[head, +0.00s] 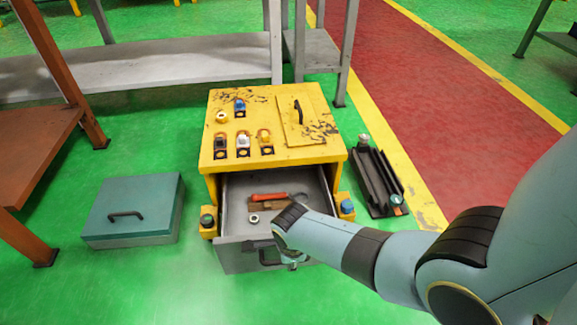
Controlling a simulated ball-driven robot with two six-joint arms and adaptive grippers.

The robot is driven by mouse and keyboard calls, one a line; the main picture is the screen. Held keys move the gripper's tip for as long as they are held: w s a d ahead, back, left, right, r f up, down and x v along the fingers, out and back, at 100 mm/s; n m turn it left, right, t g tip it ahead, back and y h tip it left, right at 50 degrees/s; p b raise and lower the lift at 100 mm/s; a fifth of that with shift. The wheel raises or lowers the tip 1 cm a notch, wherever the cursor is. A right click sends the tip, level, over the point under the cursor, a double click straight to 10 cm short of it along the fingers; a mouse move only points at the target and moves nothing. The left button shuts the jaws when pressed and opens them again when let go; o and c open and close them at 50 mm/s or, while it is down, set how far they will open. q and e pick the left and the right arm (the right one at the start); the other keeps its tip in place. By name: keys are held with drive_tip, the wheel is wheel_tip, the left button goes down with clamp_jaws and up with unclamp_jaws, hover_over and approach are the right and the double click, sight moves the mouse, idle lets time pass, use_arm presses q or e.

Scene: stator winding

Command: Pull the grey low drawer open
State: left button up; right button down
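The grey low drawer (240,256) is pulled out from under the yellow cabinet (220,160), and its inside shows. A dark handle (268,260) is on its front face, partly covered by my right wrist. In the drawer lie an orange-handled tool (268,197), a brown block (258,206) and a small pale ring (254,219). My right gripper (292,265) is low at the drawer front, beside the handle. Its fingers are mostly hidden behind my wrist, so I cannot tell whether they grip the handle. My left gripper is out of view.
A teal box (130,200) with a handle stands on the green floor to the left. A dark tray (375,180) with small parts is to the right. Several small parts and a lid (305,130) with a black handle are on the cabinet top. Grey benches (140,70) stand behind.

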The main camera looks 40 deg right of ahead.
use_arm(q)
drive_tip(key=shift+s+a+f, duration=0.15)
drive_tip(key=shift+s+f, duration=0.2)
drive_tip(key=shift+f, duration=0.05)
use_arm(e)
drive_tip(key=shift+s+a, duration=0.45)
drive_tip(key=shift+s, duration=0.3)
drive_tip(key=c, duration=1.3)
unclamp_jaws()
drive_tip(key=shift+c, duration=0.2)
wheel_tip(320, 180, up, 12)
drive_tip(key=s+a, duration=0.1)
drive_tip(key=s, duration=0.1)
drive_tip(key=shift+f, duration=0.15)
